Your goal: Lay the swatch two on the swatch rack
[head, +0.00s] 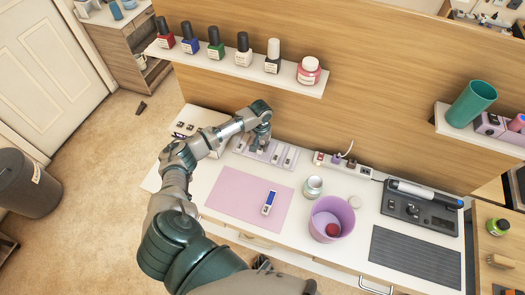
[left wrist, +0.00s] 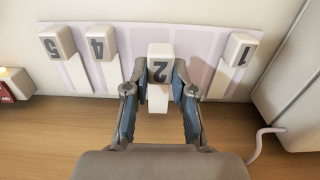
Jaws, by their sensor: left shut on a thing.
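Swatch two (left wrist: 158,98), a white stick with a square head marked 2, is between the fingers of my left gripper (left wrist: 159,88), which is shut on it. The swatch rack (left wrist: 207,48), a pale lilac board, is right behind it in the left wrist view. Swatch two is between the swatches marked 4 (left wrist: 103,45) and 1 (left wrist: 238,52); I cannot tell whether it touches the rack. A swatch marked 5 (left wrist: 57,43) is also there. In the head view my left gripper (head: 262,146) is over the rack (head: 265,157), partly hiding it. My right gripper is not seen.
A pink mat (head: 235,195) with a white and blue device (head: 269,203) is in front of the rack. A jar (head: 313,186), a purple bucket (head: 331,219) and a power strip (head: 342,165) stand to the right. A shelf of bottles (head: 240,62) is above.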

